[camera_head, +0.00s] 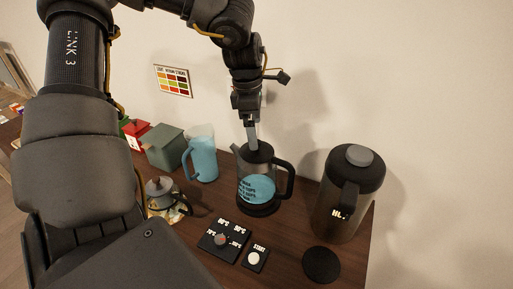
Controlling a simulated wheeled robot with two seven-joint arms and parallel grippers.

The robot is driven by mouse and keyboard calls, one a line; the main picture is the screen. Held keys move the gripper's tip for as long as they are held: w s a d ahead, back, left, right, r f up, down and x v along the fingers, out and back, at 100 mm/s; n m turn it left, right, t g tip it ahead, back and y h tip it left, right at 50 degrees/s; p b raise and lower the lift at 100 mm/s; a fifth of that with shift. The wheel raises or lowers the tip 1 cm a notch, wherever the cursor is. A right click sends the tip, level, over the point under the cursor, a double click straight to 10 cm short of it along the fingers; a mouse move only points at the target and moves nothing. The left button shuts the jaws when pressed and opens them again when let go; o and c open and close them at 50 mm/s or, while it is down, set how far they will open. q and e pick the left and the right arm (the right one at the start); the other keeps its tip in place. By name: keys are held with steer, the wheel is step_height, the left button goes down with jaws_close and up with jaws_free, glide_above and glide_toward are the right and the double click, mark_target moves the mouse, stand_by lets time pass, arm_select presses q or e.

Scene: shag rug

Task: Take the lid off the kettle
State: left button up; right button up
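The kettle (270,188) stands on the wooden counter in the head view. My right gripper is not in view.
A blue pitcher (202,158), a green box (163,147) and a small metal pot (161,188) stand left of the kettle. A temperature panel (222,239) and start button (256,258) lie in front. A tall dark dispenser (336,205) and black round pad (321,264) are right.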

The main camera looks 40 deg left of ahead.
arm_select(q)
steer(key=shift+f, duration=0.15)
steer(key=shift+s+d+f+p, duration=0.1)
steer(key=shift+f+p, duration=0.1)
steer(key=shift+p, duration=0.15)
steer(key=f+p, duration=0.2)
steer(key=f, duration=0.2)
steer(key=shift+w+f, duration=0.15)
steer(key=shift+w, duration=0.05)
steer(key=shift+d+f, duration=0.1)
steer(key=shift+f, duration=0.15)
steer(key=shift+s+r, duration=0.1)
steer(key=shift+c, duration=0.4)
steer(key=shift+c, duration=1.4)
steer(key=c, duration=0.4)
